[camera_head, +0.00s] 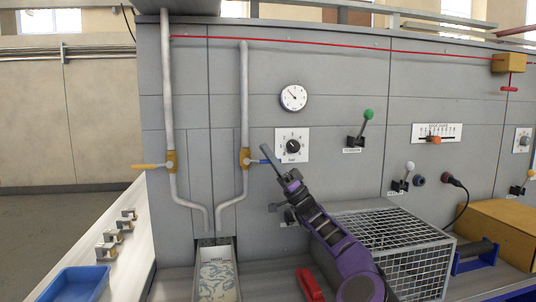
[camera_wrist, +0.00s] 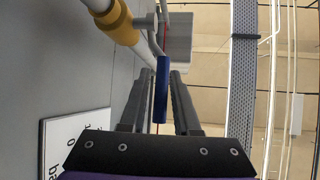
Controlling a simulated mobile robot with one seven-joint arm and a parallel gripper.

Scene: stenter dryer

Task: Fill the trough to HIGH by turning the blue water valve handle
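The blue water valve handle (camera_head: 262,161) sticks out to the right from a yellow valve body (camera_head: 245,159) on the right-hand pipe. In the wrist view the blue handle (camera_wrist: 162,90) lies lengthwise between my fingers, with the valve's yellow collar (camera_wrist: 115,18) at upper left. My gripper (camera_head: 268,177) is open at the handle; in the head view one finger is close to it and the other is well below. In the wrist view my gripper (camera_wrist: 162,78) shows a finger on either side. The trough (camera_head: 217,277) under the pipes has a HIGH mark near its top and pale patterned contents.
A yellow-handled valve (camera_head: 153,166) sits on the left pipe. A green-knobbed lever (camera_head: 363,127) and a wire cage (camera_head: 390,245) are farther right. A blue tray (camera_head: 75,284) is lower left.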

